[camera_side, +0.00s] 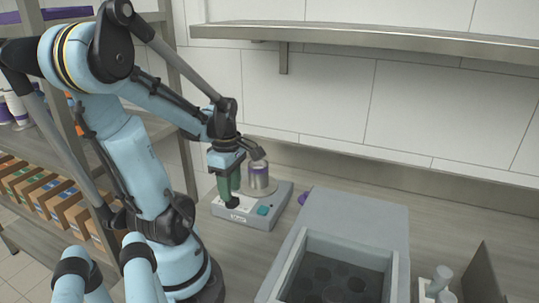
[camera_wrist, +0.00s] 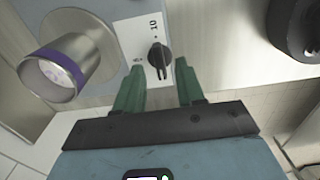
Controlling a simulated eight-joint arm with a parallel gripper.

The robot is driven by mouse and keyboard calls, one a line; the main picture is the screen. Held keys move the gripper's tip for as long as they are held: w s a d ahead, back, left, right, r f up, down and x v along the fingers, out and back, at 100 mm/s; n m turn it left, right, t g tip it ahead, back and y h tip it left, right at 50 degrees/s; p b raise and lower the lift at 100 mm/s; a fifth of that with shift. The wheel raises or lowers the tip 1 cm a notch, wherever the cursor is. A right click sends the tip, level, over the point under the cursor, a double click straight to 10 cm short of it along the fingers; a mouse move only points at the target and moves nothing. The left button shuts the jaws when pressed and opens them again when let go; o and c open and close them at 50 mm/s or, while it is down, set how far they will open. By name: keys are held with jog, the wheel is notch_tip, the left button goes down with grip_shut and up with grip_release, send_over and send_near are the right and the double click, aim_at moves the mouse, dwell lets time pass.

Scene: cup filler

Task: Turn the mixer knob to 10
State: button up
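The mixer (camera_side: 283,193) is a low grey box on the counter, with a black knob (camera_side: 233,204) on its front left. In the wrist view the knob (camera_wrist: 158,56) sits on a white panel (camera_wrist: 139,33) with a printed "10" above it and a small mark to its left. The knob's ridge runs roughly up and down in that picture; its exact setting cannot be told. My gripper (camera_wrist: 157,69) is open, with one green finger to each side of the knob and visible gaps. In the side view my gripper (camera_side: 230,191) points down over the knob.
A metal cup (camera_side: 258,177) stands on the mixer close behind my gripper; its purple-banded rim shows in the wrist view (camera_wrist: 62,76). A teal button (camera_side: 263,210) is right of the knob. A large grey bin (camera_side: 360,215) stands to the right. A metal shelf (camera_side: 400,37) runs above.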

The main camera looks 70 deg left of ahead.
jog(key=shift+f, duration=1.05)
grip_shut()
